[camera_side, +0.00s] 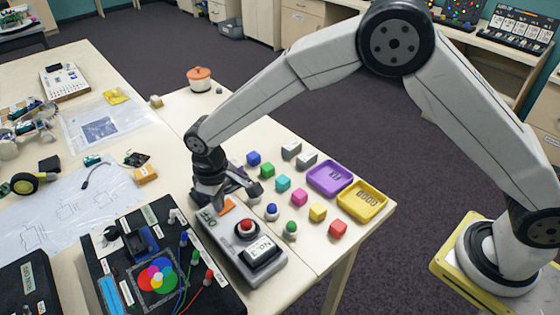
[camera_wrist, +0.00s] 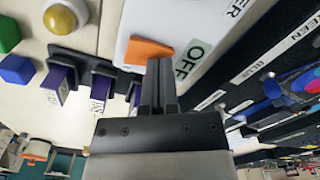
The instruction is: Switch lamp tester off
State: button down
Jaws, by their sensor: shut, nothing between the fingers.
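The lamp tester (camera_side: 225,250) is a light grey box on the table in the side view, with a red dome on top. Its black switch (camera_side: 262,253) bears an ON label, and an OFF label is at the other end. An orange piece (camera_side: 228,206) lies near that OFF end; it also shows in the wrist view (camera_wrist: 147,49), beside the OFF label (camera_wrist: 192,58). My gripper (camera_wrist: 160,65) is shut and empty, its fingertips over the OFF end next to the orange piece. In the side view my gripper (camera_side: 228,190) partly hides that end. I cannot tell whether it touches.
A black board with coloured circles (camera_side: 150,235) stands left of the tester. Several coloured blocks, a purple tray (camera_side: 330,178) and a yellow tray (camera_side: 362,203) are to the right. In the wrist view, a black rack (camera_wrist: 75,65) with purple labelled pieces is close left of the fingers.

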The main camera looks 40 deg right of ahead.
jog(key=shift+r, duration=3.45)
jog(key=shift+d+r, duration=0.1)
jog(key=shift+d, duration=0.45)
jog(key=s+d+r+m+t, duration=0.1)
jog(key=s+d+m, duration=0.3)
jog(key=d, duration=0.9)
jog(key=s+d+f+m+t, duration=0.1)
jog(key=s+d+m, duration=0.1)
jog(key=s+d, duration=0.9)
jog(key=s, duration=0.3)
jog(key=shift+d+t, duration=0.25)
jog(key=shift+t, duration=0.05)
